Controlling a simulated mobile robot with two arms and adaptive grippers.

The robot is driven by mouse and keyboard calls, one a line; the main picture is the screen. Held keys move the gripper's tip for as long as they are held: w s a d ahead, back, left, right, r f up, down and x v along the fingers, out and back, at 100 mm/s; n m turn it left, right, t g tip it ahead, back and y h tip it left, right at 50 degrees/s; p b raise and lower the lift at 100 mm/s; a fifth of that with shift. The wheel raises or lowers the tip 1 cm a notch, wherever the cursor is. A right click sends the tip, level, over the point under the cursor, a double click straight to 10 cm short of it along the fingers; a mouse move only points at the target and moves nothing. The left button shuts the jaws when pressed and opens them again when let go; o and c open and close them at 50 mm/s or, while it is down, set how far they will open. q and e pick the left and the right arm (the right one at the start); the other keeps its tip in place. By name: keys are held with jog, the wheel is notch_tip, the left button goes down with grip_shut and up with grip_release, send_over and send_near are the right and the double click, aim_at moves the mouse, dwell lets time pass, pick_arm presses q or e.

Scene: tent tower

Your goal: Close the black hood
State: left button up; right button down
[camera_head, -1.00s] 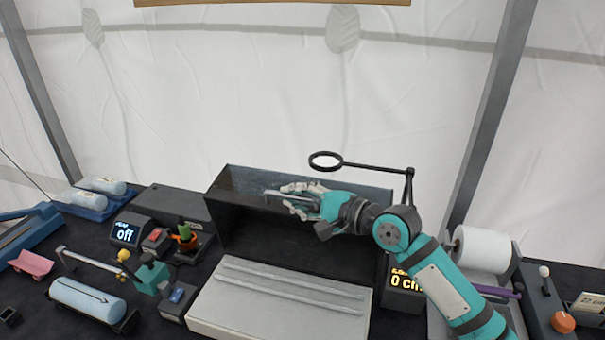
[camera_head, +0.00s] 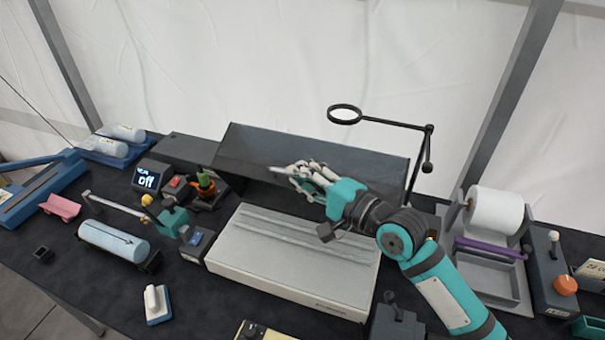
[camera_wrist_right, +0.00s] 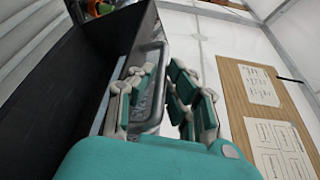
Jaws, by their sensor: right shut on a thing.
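The black hood (camera_head: 250,150) is a long dark panel standing tilted behind a light grey ribbed base (camera_head: 290,265). The base's ribbed top lies uncovered. My right gripper (camera_head: 290,174) is at the hood's middle and covers part of it. In the right wrist view a grey metal handle (camera_wrist_right: 151,92) lies between the gripper's fingers (camera_wrist_right: 158,85), beside the hood's dark face (camera_wrist_right: 105,55). The fingers are shut on this handle. My left gripper is out of view.
A black arm with a ring (camera_head: 345,115) stands behind the hood at the right. A white roll on a stand (camera_head: 495,210) is further right. A small display box (camera_head: 148,178) and a blue-white cylinder (camera_head: 112,240) are at left.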

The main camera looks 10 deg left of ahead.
jog(key=c, duration=1.6)
grip_release()
jog(key=shift+c, duration=0.2)
jog(key=v, duration=1.2)
